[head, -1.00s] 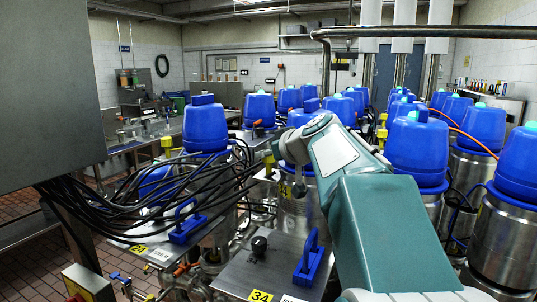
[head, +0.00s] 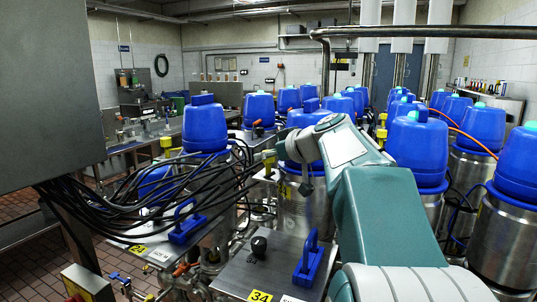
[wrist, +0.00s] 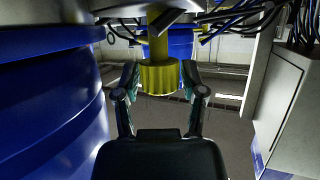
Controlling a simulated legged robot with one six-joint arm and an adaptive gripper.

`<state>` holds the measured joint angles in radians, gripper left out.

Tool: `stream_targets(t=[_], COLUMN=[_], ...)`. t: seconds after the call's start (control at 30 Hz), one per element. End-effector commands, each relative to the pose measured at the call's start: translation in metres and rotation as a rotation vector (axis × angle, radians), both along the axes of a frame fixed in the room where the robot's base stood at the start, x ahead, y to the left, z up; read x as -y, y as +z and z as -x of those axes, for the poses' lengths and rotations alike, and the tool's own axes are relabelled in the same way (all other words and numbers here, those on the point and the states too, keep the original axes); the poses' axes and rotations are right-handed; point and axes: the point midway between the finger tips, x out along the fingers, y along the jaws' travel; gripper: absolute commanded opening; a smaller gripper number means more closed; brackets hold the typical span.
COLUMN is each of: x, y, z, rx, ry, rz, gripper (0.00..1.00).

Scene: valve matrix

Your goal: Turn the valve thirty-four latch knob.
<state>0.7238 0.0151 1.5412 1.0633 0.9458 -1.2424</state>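A yellow cylindrical knob on a yellow stem stands in the middle of the wrist view (wrist: 159,78); a yellow fitting also shows beside my gripper in the head view (head: 269,160). My gripper (wrist: 160,82) has its two fingers spread, one on each side of the yellow knob. Whether they touch it is unclear. In the head view my gripper (head: 284,152) points left. A yellow label marked 34 (head: 260,296) is on a steel lid (head: 240,278) at the bottom. That lid carries a black knob (head: 259,245) and a blue handle (head: 309,262), both apart from my gripper.
Black cables (head: 130,195) hang at the left near the yellow fitting. Blue-topped canisters (head: 417,150) stand in rows on the right. A blue canister wall (wrist: 50,90) is close on the left in the wrist view, and a grey box (wrist: 285,105) stands at the right.

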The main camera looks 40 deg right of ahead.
Motion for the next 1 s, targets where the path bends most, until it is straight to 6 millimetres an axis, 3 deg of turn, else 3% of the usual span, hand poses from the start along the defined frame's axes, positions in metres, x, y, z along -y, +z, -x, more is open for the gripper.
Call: stream_targets(t=[0.47,1.0], x=[0.001,0.015], y=[0.004,0.04], z=[0.004,0.094], rx=[0.003,0.003], ry=[-0.002,-0.005], rz=[0.002,0.001], gripper=[0.79,0.79])
